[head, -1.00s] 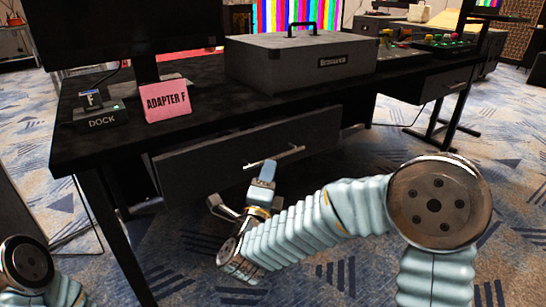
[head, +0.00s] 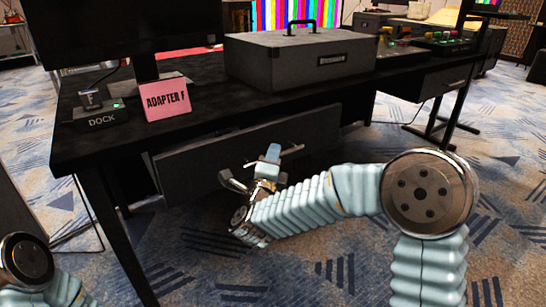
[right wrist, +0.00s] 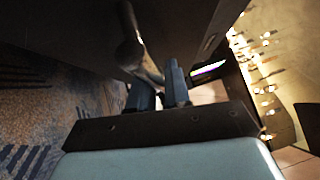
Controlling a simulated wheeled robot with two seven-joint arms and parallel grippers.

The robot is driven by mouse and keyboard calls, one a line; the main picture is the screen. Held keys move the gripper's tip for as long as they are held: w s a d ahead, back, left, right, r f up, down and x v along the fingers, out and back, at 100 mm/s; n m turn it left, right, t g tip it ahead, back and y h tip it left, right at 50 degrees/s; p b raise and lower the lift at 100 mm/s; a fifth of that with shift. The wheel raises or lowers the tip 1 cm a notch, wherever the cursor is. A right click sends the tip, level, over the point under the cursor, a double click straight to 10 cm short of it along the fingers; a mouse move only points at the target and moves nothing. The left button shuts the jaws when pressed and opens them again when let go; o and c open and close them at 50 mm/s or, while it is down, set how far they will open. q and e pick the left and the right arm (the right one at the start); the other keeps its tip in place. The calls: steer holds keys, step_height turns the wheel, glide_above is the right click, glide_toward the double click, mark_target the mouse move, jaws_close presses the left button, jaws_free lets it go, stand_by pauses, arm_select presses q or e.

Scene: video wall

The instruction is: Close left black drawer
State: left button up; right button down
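The left black drawer (head: 205,160) hangs under the left part of the desk in the head view. Its front looks set out from the desk, but how far is hard to judge. A silver bar handle (head: 292,152) is on the front. My right gripper (head: 269,160) is at the drawer front and covers the middle of the handle. In the right wrist view the fingers (right wrist: 160,88) are close together with a narrow gap, and the handle (right wrist: 132,52) runs down to them. Contact or grip is unclear. My left gripper is out of view.
A second drawer (head: 447,80) is further right. Carpeted floor in front of the desk is open.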

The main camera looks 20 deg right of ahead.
mark_target(262, 152)
steer(key=w, duration=0.1)
steer(key=w+a+b, duration=0.1)
steer(key=w, duration=0.1)
steer(key=shift+w+a+f, duration=0.1)
steer(key=shift+a+f, duration=0.05)
steer(key=shift+f, duration=0.05)
steer(key=shift+w+a+r+b, duration=0.1)
steer(key=shift+w+b, duration=0.2)
steer(key=shift+w, duration=0.1)
steer(key=shift+r, duration=0.15)
steer(key=c, duration=1.2)
jaws_free()
steer(key=shift+w+a, duration=0.1)
